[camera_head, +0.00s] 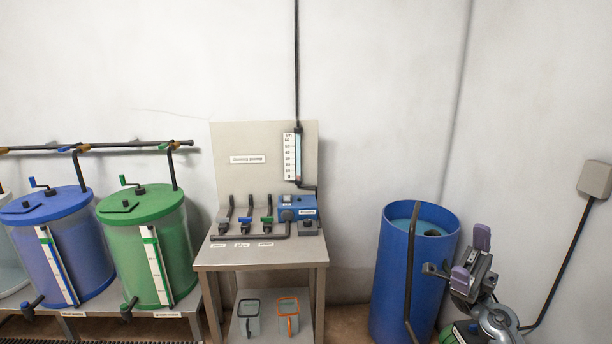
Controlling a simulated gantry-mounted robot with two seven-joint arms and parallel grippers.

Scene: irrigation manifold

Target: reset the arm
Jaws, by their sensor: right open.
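My right gripper (471,259) is at the lower right, in front of the right side of the blue barrel (388,270). Its two purple-grey fingers are spread apart with nothing seen between them. The grey wrist and arm links of my right arm run down to the lower right edge. Whether the gripper touches the barrel cannot be told. My left gripper and left arm are not in the picture.
A metal table (262,256) in the middle carries several valves and a blue pump box (298,205). Two jugs, grey (249,318) and orange-rimmed (288,318), stand on its lower shelf. Blue (62,245) and green (150,240) tanks stand left. A wall box (595,180) hangs right.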

